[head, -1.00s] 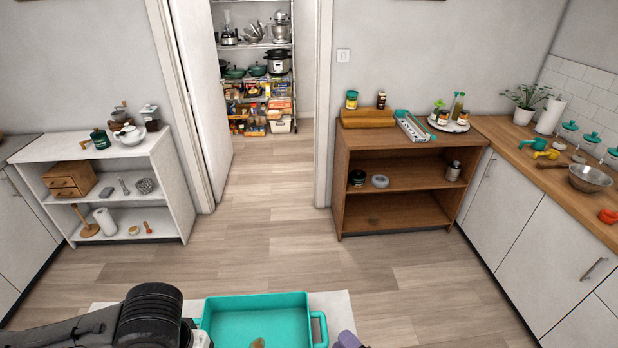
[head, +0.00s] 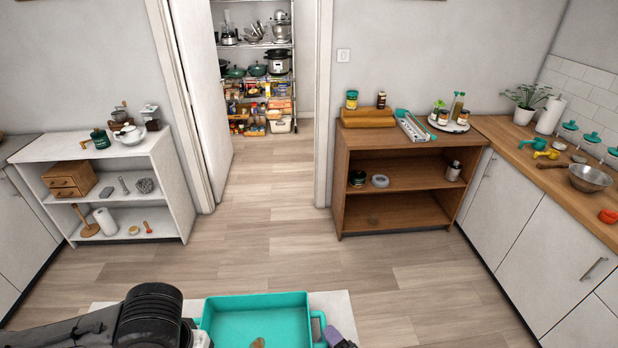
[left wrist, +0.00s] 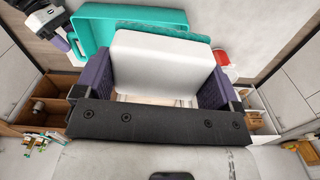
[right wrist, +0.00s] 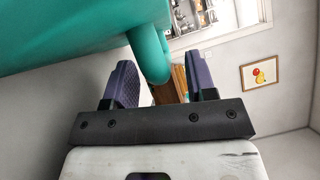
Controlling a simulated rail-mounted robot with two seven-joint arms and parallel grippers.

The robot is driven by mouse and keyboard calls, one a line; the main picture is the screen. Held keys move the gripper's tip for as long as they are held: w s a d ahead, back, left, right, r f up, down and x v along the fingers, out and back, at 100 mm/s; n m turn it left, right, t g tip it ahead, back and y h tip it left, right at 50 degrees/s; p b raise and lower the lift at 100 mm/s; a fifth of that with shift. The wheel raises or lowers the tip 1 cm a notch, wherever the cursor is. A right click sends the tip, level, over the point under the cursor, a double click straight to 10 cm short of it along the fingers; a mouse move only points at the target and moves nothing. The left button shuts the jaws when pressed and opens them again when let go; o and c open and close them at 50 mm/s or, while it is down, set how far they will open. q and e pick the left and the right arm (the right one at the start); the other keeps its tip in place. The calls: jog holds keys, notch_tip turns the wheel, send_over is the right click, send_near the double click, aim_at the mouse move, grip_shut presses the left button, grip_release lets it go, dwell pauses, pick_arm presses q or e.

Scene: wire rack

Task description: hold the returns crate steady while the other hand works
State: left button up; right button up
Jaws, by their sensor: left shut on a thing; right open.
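The teal crate (head: 257,309) stands on a pale surface at the bottom of the head view, with a small brown thing (head: 257,342) inside. My left gripper (left wrist: 155,85) is shut on a white block-like thing (left wrist: 160,65), which fills the space between its purple fingers. The crate also shows beyond that block in the left wrist view (left wrist: 92,35); whether the block touches it I cannot tell. My right gripper (right wrist: 163,85) is open, its fingers on either side of the crate's looped right handle (right wrist: 150,58). In the head view, the right gripper's purple fingers (head: 341,338) are partly cut off.
The pale surface (head: 340,303) under the crate shows around its edges. Beyond is clear wood floor (head: 270,240). A white shelf (head: 165,180) stands at left, a brown shelf (head: 343,185) at right, with a counter (head: 515,150) beside it. A red and white thing (left wrist: 221,60) lies near the crate.

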jog(key=shift+x, duration=1)
grip_shut()
dwell(1.1)
